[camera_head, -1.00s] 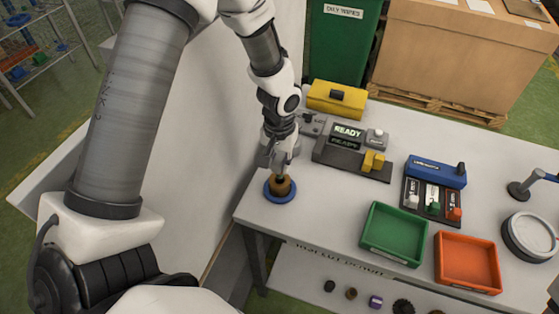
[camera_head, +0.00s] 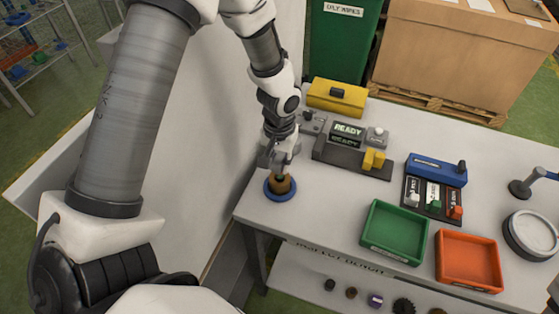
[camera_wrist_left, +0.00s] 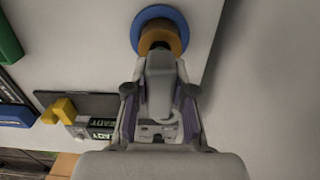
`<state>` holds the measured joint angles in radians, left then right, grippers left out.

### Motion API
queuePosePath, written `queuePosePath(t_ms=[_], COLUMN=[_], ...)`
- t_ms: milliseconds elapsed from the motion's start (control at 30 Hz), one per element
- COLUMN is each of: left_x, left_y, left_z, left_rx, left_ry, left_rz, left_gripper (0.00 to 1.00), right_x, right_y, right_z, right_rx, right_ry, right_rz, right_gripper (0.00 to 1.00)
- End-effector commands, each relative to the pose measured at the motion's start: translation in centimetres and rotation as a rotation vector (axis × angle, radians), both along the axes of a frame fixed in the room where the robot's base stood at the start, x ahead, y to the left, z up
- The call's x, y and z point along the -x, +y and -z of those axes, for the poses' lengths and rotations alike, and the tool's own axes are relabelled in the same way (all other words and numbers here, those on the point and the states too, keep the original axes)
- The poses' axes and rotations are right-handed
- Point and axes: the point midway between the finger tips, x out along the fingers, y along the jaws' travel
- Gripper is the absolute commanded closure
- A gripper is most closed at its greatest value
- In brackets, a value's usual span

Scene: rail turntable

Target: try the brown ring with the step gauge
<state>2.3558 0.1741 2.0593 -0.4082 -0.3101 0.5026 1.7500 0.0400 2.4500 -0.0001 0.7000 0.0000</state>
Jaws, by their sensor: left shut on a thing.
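The brown ring (camera_head: 291,187) sits on a blue round base (camera_head: 281,199) at the bench's left end. Both also show at the top of the left wrist view, the ring (camera_wrist_left: 174,42) on its blue base (camera_wrist_left: 150,14). My left gripper (camera_head: 279,164) is just above the ring, pointing down. In the left wrist view its fingers (camera_wrist_left: 160,112) are shut on a grey tool, apparently the step gauge (camera_wrist_left: 160,72). The tool's far end reaches over the ring, with a dark part at the ring's middle. How deep it sits is hidden. My right gripper is out of view.
A READY display (camera_head: 348,130) and a yellow block (camera_head: 374,159) stand to the right. A yellow box (camera_head: 337,97) is behind. A blue unit (camera_head: 436,170), a green tray (camera_head: 371,235) and an orange tray (camera_head: 442,273) occupy the bench farther right. Bare bench lies between ring and green tray.

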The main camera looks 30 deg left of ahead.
Motion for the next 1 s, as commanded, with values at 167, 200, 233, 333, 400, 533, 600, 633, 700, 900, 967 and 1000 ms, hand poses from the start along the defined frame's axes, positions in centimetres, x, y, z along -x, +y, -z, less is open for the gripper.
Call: queuePosePath(t_ms=[167,200,233,333,400,533,600,633,700,900,967,1000], left_x=[-0.02,-0.02,-0.02,-0.02,-0.02,-0.01,-0.01,-0.01,-0.01,-0.02,-0.02,-0.02], left_y=[0.0,0.0,0.0,0.0,0.0,0.0,0.0,0.0,0.0,0.0,0.0,-0.01], left_z=[0.3,0.29,0.28,0.27,0.27,0.28,0.34,0.39,0.54,0.94,0.99,0.99], left_rx=[0.0,0.0,0.0,0.0,0.0,0.0,0.0,0.0,0.0,0.0,0.0,0.0], left_ry=[0.0,-0.001,-0.001,0.0,0.0,0.0,0.0,0.0,0.0,0.0,-0.001,-0.001], left_rz=[0.0,0.0,0.0,0.0,0.0,0.0,0.0,0.0,0.0,0.0,0.0,0.0], left_gripper=[1.0,1.0,1.0,1.0,1.0,1.0,1.0,1.0,1.0,1.0,1.0,1.0], right_x=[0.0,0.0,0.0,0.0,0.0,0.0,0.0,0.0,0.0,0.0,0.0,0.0], right_y=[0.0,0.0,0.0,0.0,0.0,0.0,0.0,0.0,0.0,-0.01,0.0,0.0], right_z=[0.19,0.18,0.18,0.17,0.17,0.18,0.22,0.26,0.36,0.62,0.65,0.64], right_rx=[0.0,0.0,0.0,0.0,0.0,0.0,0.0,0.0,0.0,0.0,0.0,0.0], right_ry=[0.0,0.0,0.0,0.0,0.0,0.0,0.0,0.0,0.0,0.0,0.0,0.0], right_rz=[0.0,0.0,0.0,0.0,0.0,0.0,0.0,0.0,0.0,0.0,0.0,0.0], right_gripper=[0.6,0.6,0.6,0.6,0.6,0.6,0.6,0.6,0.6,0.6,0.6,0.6])
